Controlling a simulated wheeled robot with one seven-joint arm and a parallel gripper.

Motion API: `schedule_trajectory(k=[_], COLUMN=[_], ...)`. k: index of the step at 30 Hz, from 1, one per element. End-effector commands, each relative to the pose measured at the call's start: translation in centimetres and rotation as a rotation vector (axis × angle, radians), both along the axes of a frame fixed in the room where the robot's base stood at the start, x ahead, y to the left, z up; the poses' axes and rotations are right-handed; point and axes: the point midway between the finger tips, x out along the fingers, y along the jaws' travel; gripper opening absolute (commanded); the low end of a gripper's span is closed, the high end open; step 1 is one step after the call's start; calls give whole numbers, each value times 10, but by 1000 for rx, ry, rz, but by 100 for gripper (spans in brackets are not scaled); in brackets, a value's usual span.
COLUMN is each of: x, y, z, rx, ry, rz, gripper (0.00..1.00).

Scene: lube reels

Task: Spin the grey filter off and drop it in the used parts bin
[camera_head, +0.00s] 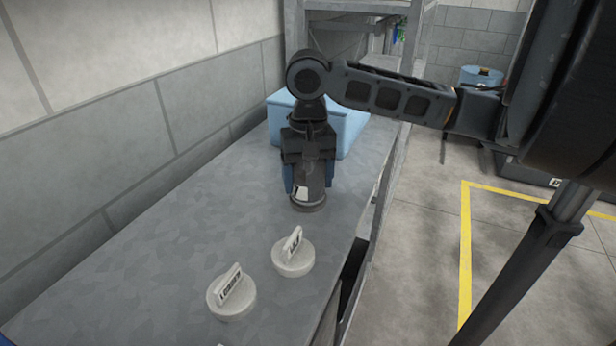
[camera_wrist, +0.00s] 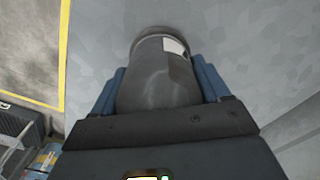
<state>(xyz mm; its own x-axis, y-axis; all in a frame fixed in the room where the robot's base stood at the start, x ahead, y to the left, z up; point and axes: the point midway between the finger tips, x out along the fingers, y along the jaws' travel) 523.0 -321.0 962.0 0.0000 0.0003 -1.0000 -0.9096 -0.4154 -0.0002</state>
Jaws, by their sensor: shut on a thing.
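The grey filter (camera_head: 311,187) stands upright on the grey bench top, at its base ring, with a white label low on its side. My gripper (camera_head: 308,180) comes down from above and is shut around it, one blue finger on each side. In the wrist view the filter (camera_wrist: 160,75) sits between the blue fingers of my gripper (camera_wrist: 165,88), its far end at the bench surface. Whether its base is still seated on its mount cannot be told. A light blue bin (camera_head: 345,125) stands behind my gripper on the bench, partly hidden by the arm; no label shows.
Two pale round caps with labelled handles, one (camera_head: 292,257) and another (camera_head: 231,293), sit on the bench (camera_head: 130,260) in front of the filter. A block wall runs along the left. A metal frame (camera_head: 296,30) stands behind. Open floor lies right.

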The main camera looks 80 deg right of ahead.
Motion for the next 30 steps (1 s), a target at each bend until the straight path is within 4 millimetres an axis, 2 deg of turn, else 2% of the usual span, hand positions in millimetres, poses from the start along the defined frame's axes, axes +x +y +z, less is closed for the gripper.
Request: schedule_trajectory(k=[1,3,8,18,30], x=[0,0,0,0,0], y=[0,0,0,0,0], z=[0,0,-1,-1,-1], rx=[0,0,0,0,1], ry=[0,0,0,1,0], rz=[0,0,50,418,465], gripper=[40,33,32,32,32])
